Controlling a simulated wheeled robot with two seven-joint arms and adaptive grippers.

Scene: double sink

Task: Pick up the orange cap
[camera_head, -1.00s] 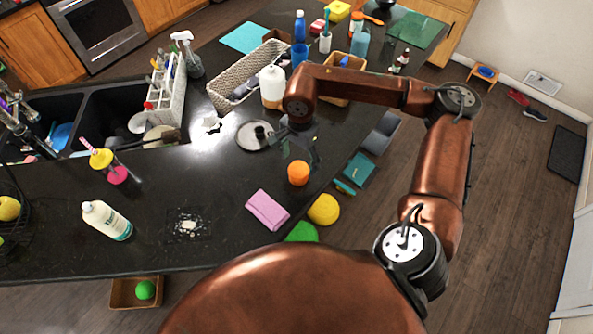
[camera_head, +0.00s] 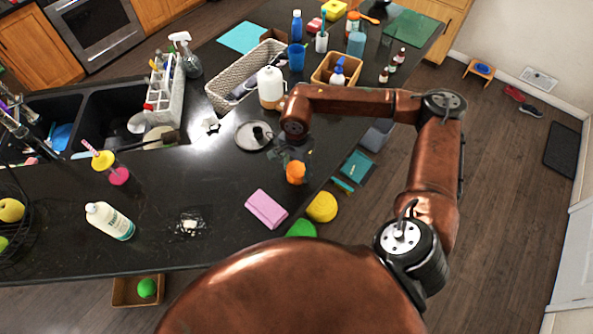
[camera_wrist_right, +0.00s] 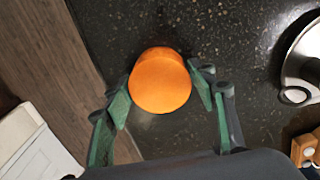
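The orange cap (camera_head: 295,173) is near the right edge of the dark counter, with part of it covered by my right gripper (camera_head: 292,158) in the head view. In the right wrist view the round orange cap (camera_wrist_right: 160,80) is between the two green fingers of my right gripper (camera_wrist_right: 162,98). The fingers are spread on either side of it, very close to its sides. I see no clear grip on it. The cap appears to be on the counter. My left gripper is in neither view.
A pink cloth (camera_head: 267,209) lies to the front left of the cap, and a metal disc (camera_head: 248,140) lies behind it to the left. A white jug (camera_head: 271,85) and a brown basket (camera_head: 322,72) stand farther back. The counter's edge is close on the right.

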